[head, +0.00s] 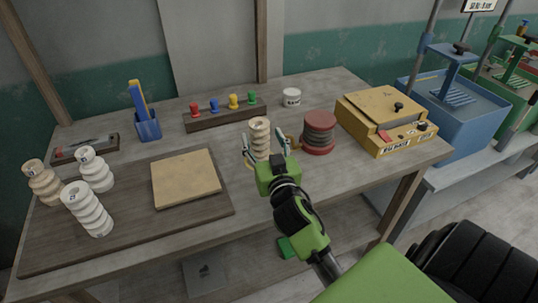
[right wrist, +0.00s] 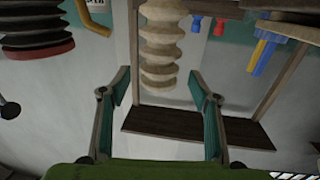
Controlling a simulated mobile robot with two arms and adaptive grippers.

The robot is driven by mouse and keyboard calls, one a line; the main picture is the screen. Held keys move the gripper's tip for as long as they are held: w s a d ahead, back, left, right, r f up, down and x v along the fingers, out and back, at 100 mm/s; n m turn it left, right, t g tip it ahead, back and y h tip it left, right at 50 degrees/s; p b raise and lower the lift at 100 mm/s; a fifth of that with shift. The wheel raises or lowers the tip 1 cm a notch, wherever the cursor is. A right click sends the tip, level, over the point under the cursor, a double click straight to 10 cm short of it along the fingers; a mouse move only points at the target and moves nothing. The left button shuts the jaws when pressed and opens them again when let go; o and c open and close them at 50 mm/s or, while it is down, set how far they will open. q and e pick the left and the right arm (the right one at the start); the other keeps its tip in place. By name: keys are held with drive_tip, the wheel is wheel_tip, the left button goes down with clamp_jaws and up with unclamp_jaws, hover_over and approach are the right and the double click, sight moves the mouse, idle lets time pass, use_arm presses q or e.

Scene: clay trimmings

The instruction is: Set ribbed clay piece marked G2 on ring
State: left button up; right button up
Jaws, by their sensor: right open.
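A cream ribbed clay piece (head: 260,135) stands upright near the middle of the table; it also shows in the upside-down right wrist view (right wrist: 160,45). A tan edge (head: 249,164) shows at its base, perhaps a ring; my gripper hides most of it. My right gripper (head: 266,148) is open, its fingers apart on either side of the piece, without visible contact. Three more ribbed pieces stand at the left: a tan one (head: 43,184), a white one (head: 96,170) and a front white one (head: 89,212). Their small marks are not clearly legible. My left gripper is not in view.
A dark board (head: 135,238) carries a tan slab (head: 185,178). A red-rimmed dark ribbed stack (head: 319,134) stands close right of the gripper. Behind are a peg rack (head: 222,118), a white pot (head: 291,97) and a blue cup (head: 148,127). A yellow box (head: 380,120) is at the right.

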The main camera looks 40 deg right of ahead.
drive_tip(key=b+v, duration=0.1)
drive_tip(key=v, duration=0.6)
drive_tip(key=shift+s, duration=0.3)
drive_tip(key=shift+a, duration=0.1)
idle(0.6)
